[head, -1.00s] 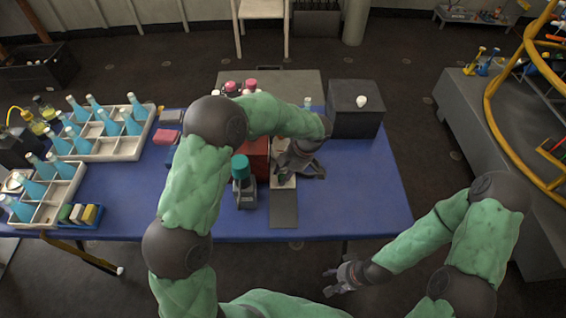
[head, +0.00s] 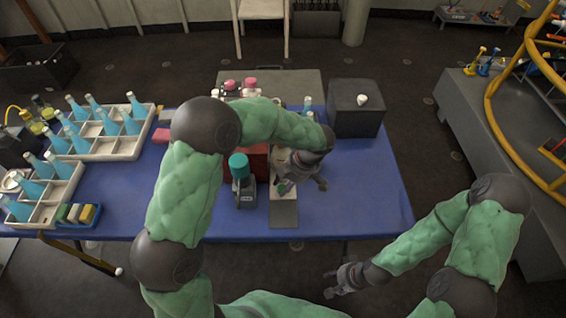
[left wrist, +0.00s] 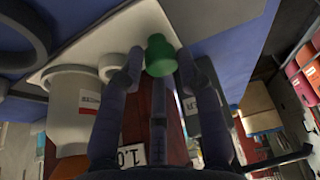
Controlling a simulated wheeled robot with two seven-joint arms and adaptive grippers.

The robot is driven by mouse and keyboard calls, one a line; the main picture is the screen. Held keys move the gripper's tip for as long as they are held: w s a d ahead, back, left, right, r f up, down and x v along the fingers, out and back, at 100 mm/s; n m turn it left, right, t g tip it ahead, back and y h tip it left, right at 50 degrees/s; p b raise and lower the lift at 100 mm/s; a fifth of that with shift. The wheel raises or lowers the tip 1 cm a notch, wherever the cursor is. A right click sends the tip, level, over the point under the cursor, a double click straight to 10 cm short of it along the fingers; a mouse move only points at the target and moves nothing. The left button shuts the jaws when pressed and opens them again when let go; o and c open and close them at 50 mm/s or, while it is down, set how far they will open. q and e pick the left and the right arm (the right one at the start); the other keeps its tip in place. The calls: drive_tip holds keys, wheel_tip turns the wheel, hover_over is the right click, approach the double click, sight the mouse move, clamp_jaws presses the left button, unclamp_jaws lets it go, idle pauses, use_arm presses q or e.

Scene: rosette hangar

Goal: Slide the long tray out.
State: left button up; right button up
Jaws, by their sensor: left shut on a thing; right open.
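The long white tray (head: 284,195) lies front to back beside a red box (head: 260,162), its near end over a grey strip (head: 284,214) on the blue table. My left gripper (head: 293,184) is low over the tray's near part. In the left wrist view, its fingers (left wrist: 160,68) are shut on a green knob (left wrist: 160,54), with the white tray surface (left wrist: 100,45) behind. My arm and hand hide the tray's far part. My right gripper (head: 345,282) is open and empty, in front of the table, over the floor.
A dark box with a white knob (head: 355,108) stands at the back right. Racks of blue bottles (head: 105,150) fill the left. The table's right front is clear.

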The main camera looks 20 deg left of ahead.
use_arm(q)
drive_tip(key=shift+s+d+f+b, duration=0.1)
drive_tip(key=shift+s+d+b, duration=0.3)
drive_tip(key=shift+s, duration=1.15)
drive_tip(key=shift+s+d+r+b, duration=0.1)
drive_tip(key=shift+s+d+b, duration=0.25)
drive_tip(key=shift+s, duration=1.15)
drive_tip(key=shift+s+d+f+b, duration=0.1)
drive_tip(key=shift+s+d+b, duration=0.25)
drive_tip(key=shift+s, duration=1.2)
drive_tip(key=o, duration=0.8)
drive_tip(key=shift+w, duration=0.1)
drive_tip(key=shift+c, duration=0.2)
drive_tip(key=shift+w+d+r, duration=0.1)
drive_tip(key=shift+r, duration=0.15)
wheel_tip(320, 180, up, 7)
drive_tip(key=p, duration=0.4)
drive_tip(key=shift+f, duration=0.15)
